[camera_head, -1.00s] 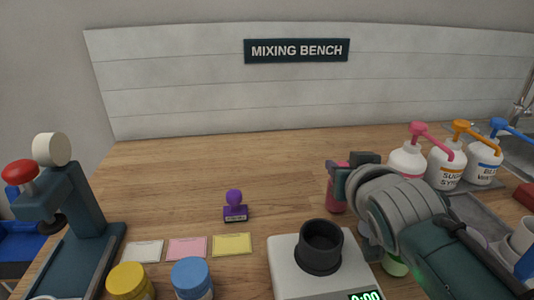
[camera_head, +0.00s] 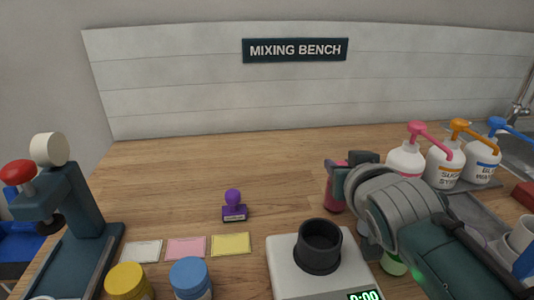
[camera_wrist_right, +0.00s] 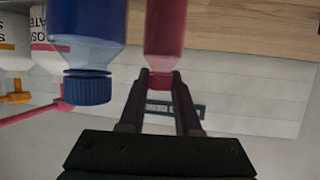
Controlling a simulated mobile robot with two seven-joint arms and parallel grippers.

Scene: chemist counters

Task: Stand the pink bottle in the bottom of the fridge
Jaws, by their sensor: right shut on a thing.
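The pink bottle (camera_head: 335,192) is upright at the mixing bench, just left of my right gripper (camera_head: 347,178). In the right wrist view, which looks upside down, the pink bottle (camera_wrist_right: 166,28) has its narrow top between the two fingers of the right gripper (camera_wrist_right: 160,82), which are shut on it. Whether its base touches the bench is hard to tell. My left gripper is not in view. The fridge is not in view.
A blue bottle (camera_wrist_right: 87,30) stands close beside the pink one. Pump bottles (camera_head: 405,160) are at the right. A scale with a black cup (camera_head: 319,246), a purple stamp (camera_head: 234,208) and a press (camera_head: 75,215) stand on the bench. The back middle is clear.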

